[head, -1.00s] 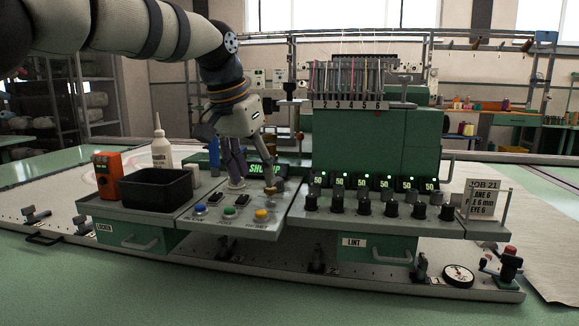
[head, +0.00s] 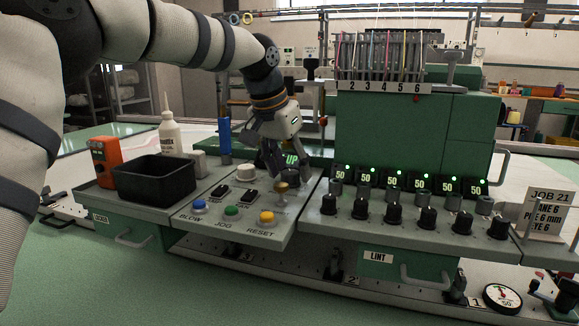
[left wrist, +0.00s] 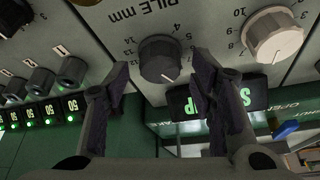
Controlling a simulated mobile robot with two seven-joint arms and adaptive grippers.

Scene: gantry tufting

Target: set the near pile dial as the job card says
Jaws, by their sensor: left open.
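The pile dial (left wrist: 160,60) is a dark round knob under the label "PILE mm" in the left wrist view. A white pointer mark shows on its lower right side. My left gripper (head: 287,178) is open above the control panel, and in the left wrist view its two fingers (left wrist: 160,84) stand on either side of the dial with gaps. In the head view the fingers crowd the dial, so its setting cannot be read there. The job card (head: 548,212) stands at the right, reading "JOB 21", with a pile line of 6 mm. My right gripper is out of view.
A white dial (head: 246,172) sits beside the pile dial; it also shows in the left wrist view (left wrist: 272,36). Blue, green and yellow buttons line the panel's front. A black bin (head: 153,180) stands left. Several black knobs (head: 394,214) and "50" displays stand right.

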